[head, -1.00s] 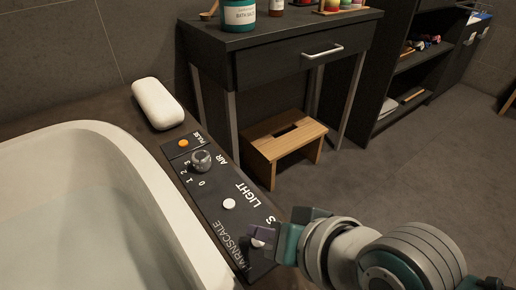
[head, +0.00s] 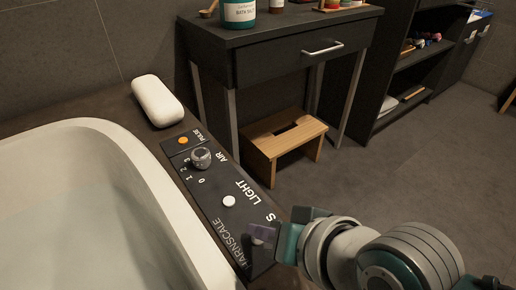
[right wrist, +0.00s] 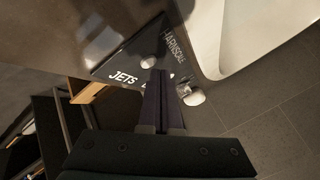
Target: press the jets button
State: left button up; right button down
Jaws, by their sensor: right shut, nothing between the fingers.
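The black control panel (head: 214,203) lies on the tub's rim, with an orange PULSE button (head: 183,141), an AIR knob (head: 201,158) and a white LIGHT button (head: 229,201). My right gripper (head: 260,235) is shut and empty over the near end of the panel. It covers most of the JETS area in the head view; only the "S" of the label shows. In the right wrist view, the pale round jets button (right wrist: 149,62) sits beside the JETS label, right at the tips of my shut fingers (right wrist: 157,74). I cannot tell whether they touch it. My left gripper is not in view.
The white bathtub (head: 110,145) lies left of the panel. A white rounded block (head: 157,102) rests on the tub's far ledge. A dark vanity table (head: 290,62) with bottles and a wooden stool (head: 285,140) stand behind. Open floor lies to the right.

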jog(key=shift+f, duration=0.15)
jog(key=shift+f, duration=0.4)
dwell(0.5)
jog(key=shift+r, duration=0.1)
jog(key=shift+r+p, duration=0.55)
jog(key=shift+r, duration=0.2)
notch_tip(320, 180, up, 5)
jog(key=p, duration=0.5)
jog(key=shift+p, duration=0.4)
